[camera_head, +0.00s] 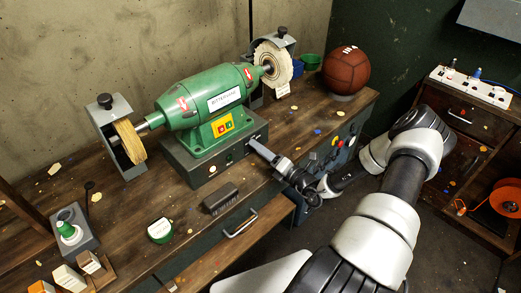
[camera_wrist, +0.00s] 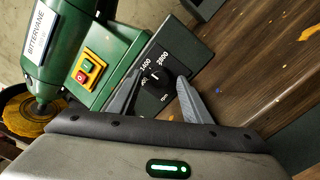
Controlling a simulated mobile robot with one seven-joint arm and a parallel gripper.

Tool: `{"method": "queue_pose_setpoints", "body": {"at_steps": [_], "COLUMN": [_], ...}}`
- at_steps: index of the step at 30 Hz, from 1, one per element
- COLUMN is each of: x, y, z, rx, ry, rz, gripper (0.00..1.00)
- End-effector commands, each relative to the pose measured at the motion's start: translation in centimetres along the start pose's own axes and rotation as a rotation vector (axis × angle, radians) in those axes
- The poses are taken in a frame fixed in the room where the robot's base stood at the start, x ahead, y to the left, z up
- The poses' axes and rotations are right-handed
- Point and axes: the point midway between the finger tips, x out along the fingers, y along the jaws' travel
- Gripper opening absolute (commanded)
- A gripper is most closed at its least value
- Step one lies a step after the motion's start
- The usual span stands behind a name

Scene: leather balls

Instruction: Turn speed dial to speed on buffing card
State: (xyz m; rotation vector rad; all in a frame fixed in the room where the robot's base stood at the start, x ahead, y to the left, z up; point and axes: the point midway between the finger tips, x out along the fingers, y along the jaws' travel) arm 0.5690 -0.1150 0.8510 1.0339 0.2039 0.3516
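The green bench grinder-buffer (camera_head: 210,95) stands on the workbench on a dark grey base. The black speed dial (camera_wrist: 155,78) is on the base's dark panel (camera_wrist: 178,50) in the wrist view, with 1400 and 2800 legible beside it and a partly hidden lower number. My gripper (camera_wrist: 162,74) has its two fingers spread either side of the dial. I cannot tell whether either finger touches it. In the head view my gripper (camera_head: 262,152) is at the base's front right and hides the dial. A small card (camera_head: 283,90), its text too small to read, is by the pale buffing wheel (camera_head: 272,64).
Red and green switches (camera_wrist: 85,70) sit above the base. A yellow wheel (camera_head: 130,141) is at the left. A brush (camera_head: 220,198), a round tin (camera_head: 160,230) and a leather ball (camera_head: 346,70) are on the bench. A drawer handle (camera_head: 241,224) juts out below.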

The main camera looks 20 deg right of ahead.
Motion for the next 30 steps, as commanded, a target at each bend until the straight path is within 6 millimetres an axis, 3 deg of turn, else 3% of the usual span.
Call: {"method": "queue_pose_setpoints", "body": {"at_steps": [7,11,24,30], "x": [-0.2,-1.5,-11.8,-15.5], "y": [0.0,-0.1,-0.1,-0.1], "z": [0.0,0.1,0.1,0.1], "rx": [0.0,0.0,-0.001,-0.001], "ry": [0.0,-0.001,-0.003,-0.001], "rz": [0.0,-0.002,-0.003,-0.002], "gripper": [0.44,0.44,0.44,0.44]}}
